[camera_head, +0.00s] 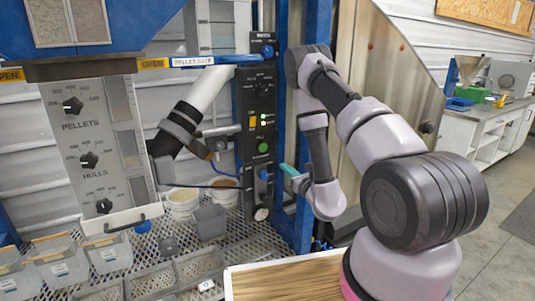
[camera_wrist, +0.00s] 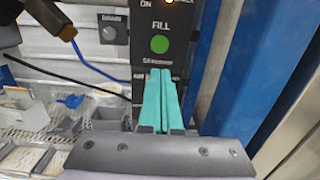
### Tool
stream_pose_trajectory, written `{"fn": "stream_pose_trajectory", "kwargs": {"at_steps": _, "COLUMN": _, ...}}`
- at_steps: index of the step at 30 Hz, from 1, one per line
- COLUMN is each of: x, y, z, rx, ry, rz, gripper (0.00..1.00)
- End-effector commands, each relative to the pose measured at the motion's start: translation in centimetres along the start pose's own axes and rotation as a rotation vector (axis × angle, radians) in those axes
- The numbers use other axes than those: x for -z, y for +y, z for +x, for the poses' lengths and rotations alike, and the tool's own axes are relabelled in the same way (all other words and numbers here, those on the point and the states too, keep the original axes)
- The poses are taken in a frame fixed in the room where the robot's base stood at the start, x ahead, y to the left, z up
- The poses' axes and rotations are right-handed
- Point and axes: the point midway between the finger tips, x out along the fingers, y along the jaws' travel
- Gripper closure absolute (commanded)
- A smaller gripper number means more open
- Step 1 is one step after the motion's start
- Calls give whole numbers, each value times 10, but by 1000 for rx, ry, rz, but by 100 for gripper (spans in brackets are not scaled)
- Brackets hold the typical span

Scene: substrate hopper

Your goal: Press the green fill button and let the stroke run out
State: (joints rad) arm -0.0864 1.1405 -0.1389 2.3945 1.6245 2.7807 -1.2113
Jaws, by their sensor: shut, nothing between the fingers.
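The round green fill button (camera_head: 263,148) sits on the black control panel (camera_head: 258,98), under the word FILL. It also shows in the wrist view (camera_wrist: 159,44), clear of the fingers. My gripper (camera_head: 285,168) has teal fingers and stands to the right of the panel, a little below the button's height. In the wrist view my fingertips (camera_wrist: 161,72) lie side by side, shut and empty, and point at the panel below the button. A gap appears to lie between the fingertips and the panel; its exact depth is hard to tell.
Left of the panel are a hose with a dark nozzle (camera_head: 174,137) and a dial cabinet (camera_head: 98,150). A blue post (camera_head: 309,130) stands right of the panel. Buckets (camera_head: 183,202) and grey bins (camera_head: 108,251) rest on the mesh shelf below. A wooden board (camera_head: 290,281) is in front.

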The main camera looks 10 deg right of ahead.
Motion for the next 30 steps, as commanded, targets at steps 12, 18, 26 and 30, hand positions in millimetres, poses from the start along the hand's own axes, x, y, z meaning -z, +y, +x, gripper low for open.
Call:
{"fn": "stream_pose_trajectory", "kwargs": {"at_steps": 12, "x": -1, "y": 1, "z": 4, "rx": -3, "ry": -2, "rz": -1, "gripper": 100}}
{"fn": "stream_pose_trajectory", "kwargs": {"at_steps": 18, "x": -1, "y": 2, "z": 24, "rx": -5, "ry": -3, "rz": -4, "gripper": 100}}
{"fn": "stream_pose_trajectory", "kwargs": {"at_steps": 26, "x": -1, "y": 1, "z": 74, "rx": -4, "ry": -4, "rz": -1, "gripper": 100}}
{"fn": "stream_pose_trajectory", "kwargs": {"at_steps": 30, "x": -2, "y": 1, "z": 102, "rx": -3, "ry": -4, "rz": 0, "gripper": 100}}
